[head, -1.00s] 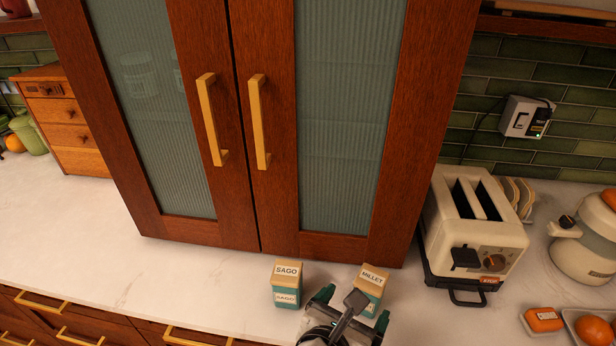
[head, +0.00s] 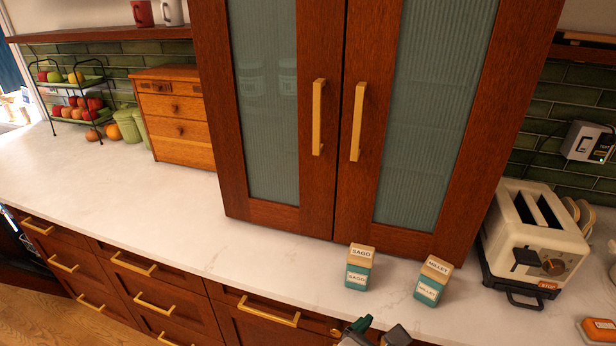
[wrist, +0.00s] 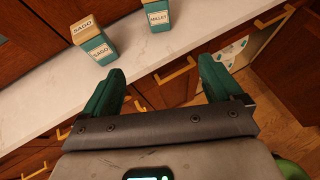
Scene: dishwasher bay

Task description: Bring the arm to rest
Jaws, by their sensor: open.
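My gripper (wrist: 160,90) shows in the wrist view with its two green fingers spread wide and nothing between them. In the head view, only part of my gripper (head: 372,334) shows at the bottom edge, in front of the counter. A sago box (head: 359,267) and a millet box (head: 433,281) stand upright on the counter before the cabinet. The sago box (wrist: 94,42) and the millet box (wrist: 156,13) also show in the wrist view, beyond the fingers and apart from them.
The tall cabinet (head: 340,120) with glass doors is shut. A toaster (head: 535,240) stands right of the boxes. A wooden drawer chest (head: 175,120) and a fruit rack (head: 80,98) stand at the left. The white counter (head: 120,190) is clear at left, with drawers (head: 150,300) below.

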